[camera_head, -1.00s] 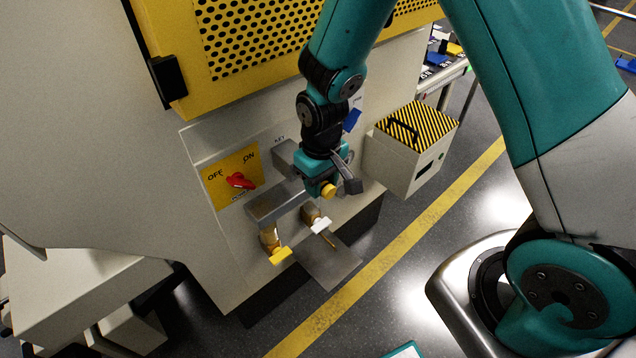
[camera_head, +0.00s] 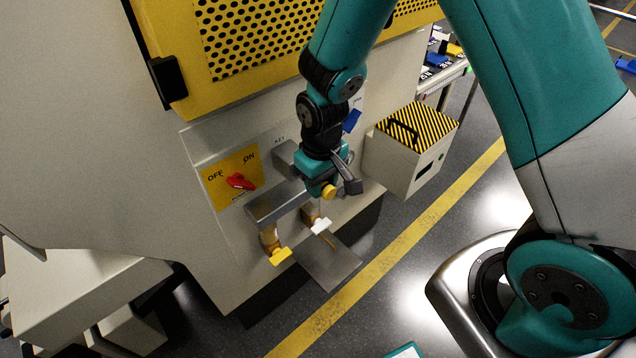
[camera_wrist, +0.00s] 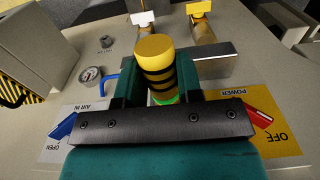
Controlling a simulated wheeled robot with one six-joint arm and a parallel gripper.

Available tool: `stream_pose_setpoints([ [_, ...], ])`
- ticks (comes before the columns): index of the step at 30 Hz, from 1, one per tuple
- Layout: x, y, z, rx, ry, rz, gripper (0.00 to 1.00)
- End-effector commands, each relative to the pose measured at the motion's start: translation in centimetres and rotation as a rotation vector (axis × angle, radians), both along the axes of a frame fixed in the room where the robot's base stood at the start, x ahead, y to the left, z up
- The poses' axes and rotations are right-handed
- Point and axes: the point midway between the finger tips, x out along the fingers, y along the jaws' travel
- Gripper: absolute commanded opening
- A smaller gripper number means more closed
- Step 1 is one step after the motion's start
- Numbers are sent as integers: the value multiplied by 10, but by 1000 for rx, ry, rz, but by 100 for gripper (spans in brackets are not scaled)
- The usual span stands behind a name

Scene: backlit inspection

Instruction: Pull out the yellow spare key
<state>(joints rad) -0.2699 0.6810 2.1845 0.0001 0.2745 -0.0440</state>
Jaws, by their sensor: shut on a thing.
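A yellow key head (camera_head: 281,256) sits at the end of a brass lock barrel (camera_head: 268,238) under a grey metal bar on the machine front. It also shows at the top of the wrist view (camera_wrist: 199,8). A white key head (camera_head: 320,225) is beside it on a second brass barrel, and shows in the wrist view (camera_wrist: 142,18). My gripper (camera_head: 325,186) is apart from both, up and to the right of them. Its fingers are shut on a yellow-topped cylinder with black bands (camera_wrist: 155,66); its green lower end is partly hidden by my gripper.
A red switch (camera_head: 238,181) on the yellow OFF/ON plate is left of my gripper. A grey shelf plate (camera_head: 328,265) juts out below the keys. A striped-lid box (camera_head: 415,125) stands close at the right. A gauge (camera_wrist: 90,76) and blue handle (camera_wrist: 64,126) show in the wrist view.

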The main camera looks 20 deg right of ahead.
Motion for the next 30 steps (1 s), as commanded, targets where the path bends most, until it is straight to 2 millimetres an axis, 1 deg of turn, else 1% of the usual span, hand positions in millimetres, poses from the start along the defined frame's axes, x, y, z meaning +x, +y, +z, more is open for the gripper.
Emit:
stream_pose_setpoints([
  [5, -3, -1, 0, 0, 3, 1, 9],
  [6, -4, -1, 0, 0, 3, 1, 2],
  [7, -5, -1, 0, 0, 3, 0, 2],
  [30, -27, -9, 0, 0, 1, 0, 0],
])
